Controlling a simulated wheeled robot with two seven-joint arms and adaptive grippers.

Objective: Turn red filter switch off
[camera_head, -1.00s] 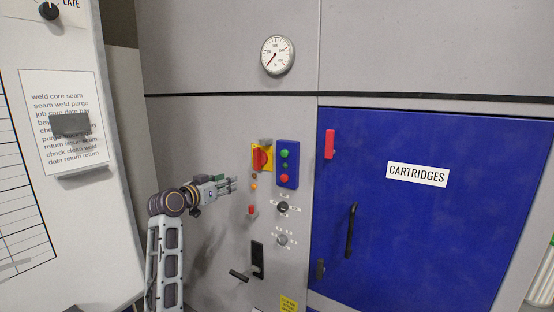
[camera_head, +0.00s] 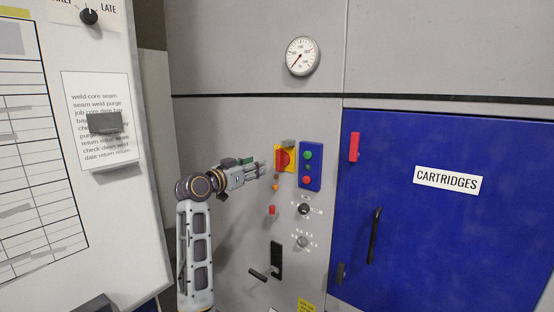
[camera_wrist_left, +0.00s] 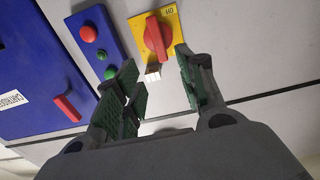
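The red rotary switch (camera_head: 284,160) sits on a yellow plate on the grey cabinet front. In the left wrist view the red handle (camera_wrist_left: 156,42) runs nearly up and down the picture, with small lettering on the plate beyond its far end that I cannot read surely. My left gripper (camera_head: 264,169) is just left of and slightly below the switch in the head view. In the left wrist view the gripper (camera_wrist_left: 158,72) is open and empty, its fingers apart with the handle beyond the gap. Contact with the handle does not show. My right gripper is not in view.
A blue button box (camera_head: 310,167) with green and red buttons is right beside the switch. Below are a small red knob (camera_head: 272,210), black dials (camera_head: 304,209) and a black lever handle (camera_head: 277,260). A blue cartridge door (camera_head: 440,220) is at right, a whiteboard (camera_head: 140,235) at left.

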